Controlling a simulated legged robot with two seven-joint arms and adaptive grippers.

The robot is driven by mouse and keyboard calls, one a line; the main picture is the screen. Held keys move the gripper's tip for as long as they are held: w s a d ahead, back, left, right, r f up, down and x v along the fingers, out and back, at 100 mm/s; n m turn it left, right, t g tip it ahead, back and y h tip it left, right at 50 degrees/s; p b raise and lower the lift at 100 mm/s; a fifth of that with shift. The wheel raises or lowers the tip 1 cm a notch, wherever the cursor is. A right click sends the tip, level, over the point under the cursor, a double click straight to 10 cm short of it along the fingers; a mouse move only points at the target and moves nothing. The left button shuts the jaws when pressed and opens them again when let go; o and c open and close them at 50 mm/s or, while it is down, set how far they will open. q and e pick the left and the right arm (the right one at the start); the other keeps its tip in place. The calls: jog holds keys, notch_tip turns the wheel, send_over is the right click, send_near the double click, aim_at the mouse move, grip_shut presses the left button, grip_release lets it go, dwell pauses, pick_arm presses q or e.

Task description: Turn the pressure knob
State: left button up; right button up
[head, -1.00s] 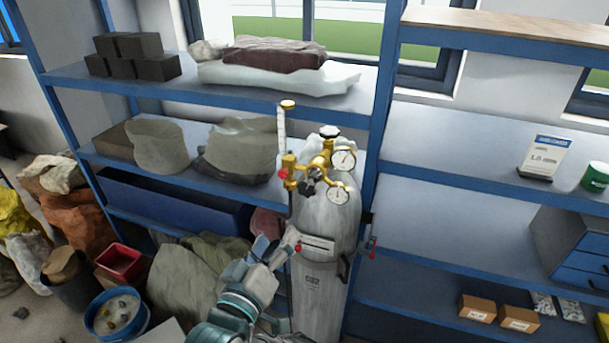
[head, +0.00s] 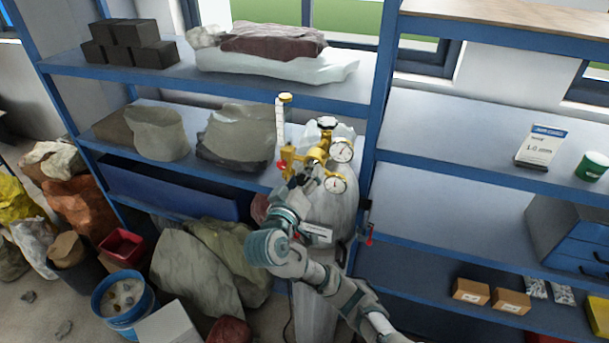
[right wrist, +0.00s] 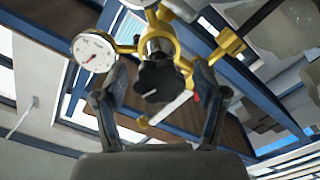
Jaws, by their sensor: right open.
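The gas cylinder (head: 335,210) stands upright in front of the shelves with a brass regulator (head: 318,155) on top. The black pressure knob (right wrist: 157,80) is in the middle of the right wrist view, on the front of the regulator. My right gripper (head: 300,180) reaches up to the regulator from below in the head view. In the right wrist view its open fingers (right wrist: 160,76) stand on either side of the knob, and I cannot tell whether they touch it. In the head view the gripper largely hides the knob. My left gripper is not in view.
Two round gauges (head: 341,150) (head: 335,184) and a clear flow tube (head: 282,130) stick out close to the gripper. A blue shelf post (head: 378,110) is just right of the cylinder. Sacks (head: 190,270) and a blue bucket (head: 122,298) crowd the floor at left.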

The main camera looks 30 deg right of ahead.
jog(key=shift+a, duration=0.1)
jog(key=c, duration=1.1)
jog(key=m+b, duration=0.3)
jog(key=shift+f, duration=0.25)
jog(key=shift+c, duration=0.3)
jog(key=shift+r+m+b, duration=0.2)
jog(key=shift+m+b, duration=0.35)
jog(key=shift+m, duration=0.05)
jog(key=o, duration=1.2)
jog(key=shift+w, duration=0.1)
jog(key=shift+c, duration=0.2)
